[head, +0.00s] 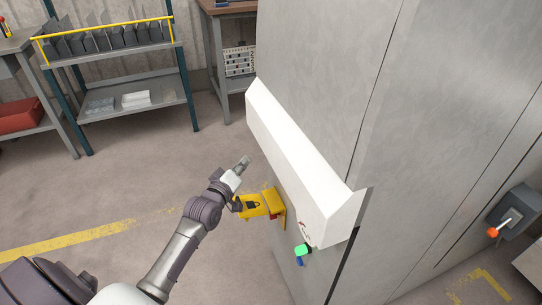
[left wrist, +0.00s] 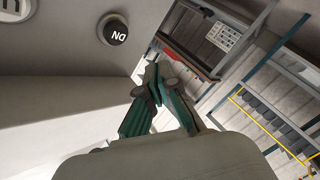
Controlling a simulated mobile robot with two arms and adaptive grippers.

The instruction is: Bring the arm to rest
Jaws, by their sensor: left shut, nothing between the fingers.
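My left gripper (head: 243,163) is shut and empty. It is raised in the air beside the white slanted housing (head: 300,165) on the front of the grey machine cabinet, above and near the yellow box (head: 258,205). In the left wrist view its green-grey fingers (left wrist: 155,77) meet at the tips with nothing between them. A round black button (left wrist: 115,32) with upside-down white lettering, apparently "ON", shows beyond the fingers on a pale panel. My left arm reaches in from the lower left of the head view. My right gripper is not in view.
A green button (head: 301,250) and a blue part sit under the housing. A grey switch box (head: 515,213) with an orange-tipped lever is on the cabinet's right. A shelf rack (head: 130,105) and a workbench (head: 226,8) stand behind. The floor (head: 120,190) left of the machine is clear.

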